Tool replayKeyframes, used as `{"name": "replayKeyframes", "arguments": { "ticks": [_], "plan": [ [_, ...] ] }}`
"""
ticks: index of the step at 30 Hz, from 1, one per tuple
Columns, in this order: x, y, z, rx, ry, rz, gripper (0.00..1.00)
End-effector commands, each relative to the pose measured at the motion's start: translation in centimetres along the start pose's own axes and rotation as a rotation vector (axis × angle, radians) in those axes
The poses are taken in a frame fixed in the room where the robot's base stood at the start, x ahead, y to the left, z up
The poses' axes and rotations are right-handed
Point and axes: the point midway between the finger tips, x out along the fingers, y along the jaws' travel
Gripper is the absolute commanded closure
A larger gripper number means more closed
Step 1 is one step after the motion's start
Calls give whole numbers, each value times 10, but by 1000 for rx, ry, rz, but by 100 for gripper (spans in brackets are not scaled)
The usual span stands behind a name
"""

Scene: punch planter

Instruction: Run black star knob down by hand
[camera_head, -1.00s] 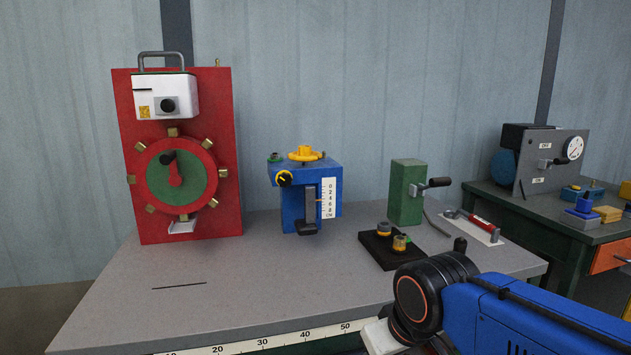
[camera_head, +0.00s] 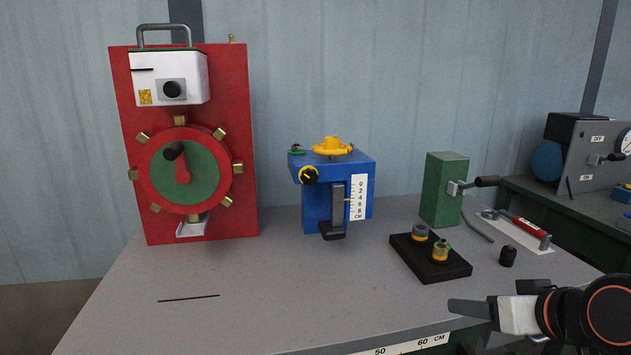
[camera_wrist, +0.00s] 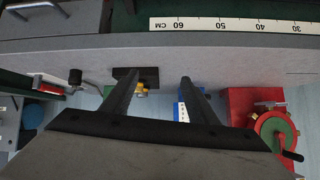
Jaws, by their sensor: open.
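The blue punch device (camera_head: 338,188) stands at the back middle of the bench. On its front left is a black knob with yellow (camera_head: 309,175); it is too small to tell whether it is star-shaped. A yellow lobed wheel (camera_head: 332,147) and a small green knob (camera_head: 296,149) sit on top. My gripper (camera_head: 468,307) is at the lower right in the head view, low over the front edge and well apart from the device. In the wrist view, my gripper (camera_wrist: 158,80) is open, with nothing between its fingers. The device (camera_wrist: 192,103) is partly hidden there.
A red panel with a dial (camera_head: 240,150) stands at left. Right of the device are a black block with two pegs (camera_head: 455,268), a green block with a lever (camera_head: 440,195), a small black cylinder (camera_head: 508,257) and a red-handled tool (camera_head: 528,229). The front-middle bench is clear.

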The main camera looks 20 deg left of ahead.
Motion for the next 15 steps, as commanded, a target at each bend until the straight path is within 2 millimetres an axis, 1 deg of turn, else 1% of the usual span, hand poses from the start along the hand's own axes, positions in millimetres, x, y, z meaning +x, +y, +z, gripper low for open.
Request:
{"name": "replayKeyframes", "arguments": {
  "ticks": [1,6,12,15],
  "plan": [
    [8,-16,-14,-17,36,-31,46],
    [25,-65,-63,-54,180,-107,46],
    [37,-123,-109,-72,333,-163,46],
    [41,-150,-127,-75,402,-176,46]
  ]
}}
